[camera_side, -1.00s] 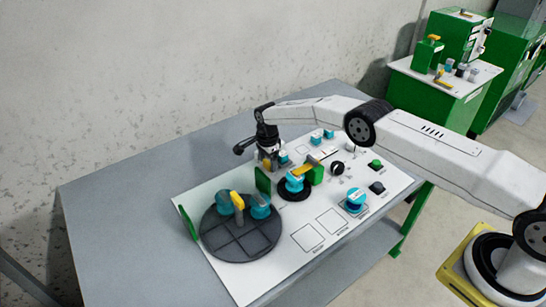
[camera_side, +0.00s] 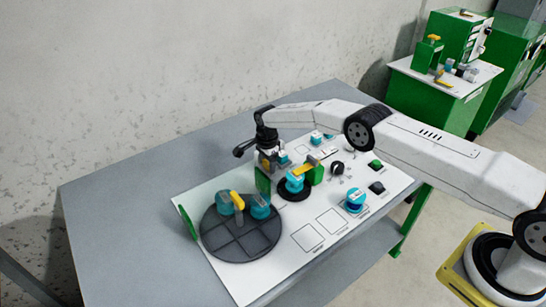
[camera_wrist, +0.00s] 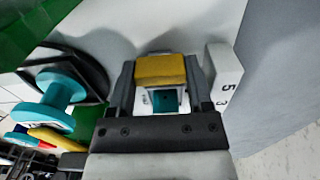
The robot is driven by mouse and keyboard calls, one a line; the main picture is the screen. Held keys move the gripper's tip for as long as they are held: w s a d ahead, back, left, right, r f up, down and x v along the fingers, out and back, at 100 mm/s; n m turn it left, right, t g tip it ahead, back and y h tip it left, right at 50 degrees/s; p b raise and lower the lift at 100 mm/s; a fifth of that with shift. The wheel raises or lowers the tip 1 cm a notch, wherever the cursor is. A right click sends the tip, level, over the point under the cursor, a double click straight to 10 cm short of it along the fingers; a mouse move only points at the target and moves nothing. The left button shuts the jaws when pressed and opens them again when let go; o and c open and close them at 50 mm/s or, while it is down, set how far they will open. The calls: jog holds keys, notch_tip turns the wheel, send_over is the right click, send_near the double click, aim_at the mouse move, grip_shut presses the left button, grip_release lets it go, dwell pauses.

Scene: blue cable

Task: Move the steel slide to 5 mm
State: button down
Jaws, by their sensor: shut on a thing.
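My gripper (camera_wrist: 160,92) is shut on a yellow-topped block, which I take to be the steel slide (camera_wrist: 160,70). The block has a pale metallic lower part and a small teal patch below it. One finger is on each side of it. A white scale block (camera_wrist: 226,80) stands just right of the right finger, with the figures 5 and 3 readable. No pointer or exact reading can be made out. In the side view, my gripper (camera_side: 267,160) is low over the far edge of the white panel (camera_side: 283,210), and the slide is mostly hidden there.
A green upright plate (camera_side: 262,181) stands close beside my gripper. A teal knob with a yellow bar (camera_side: 297,180) is to its right. A dark round tray (camera_side: 240,236) with teal parts lies nearer. The grey table (camera_side: 125,205) is clear to the left.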

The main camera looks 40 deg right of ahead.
jog(key=a, duration=0.2)
jog(key=shift+a, duration=0.3)
jog(key=shift+c, duration=1.4)
grip_release()
jog(key=shift+r, duration=0.15)
notch_tip(320, 180, up, 8)
jog(key=shift+f, duration=0.25)
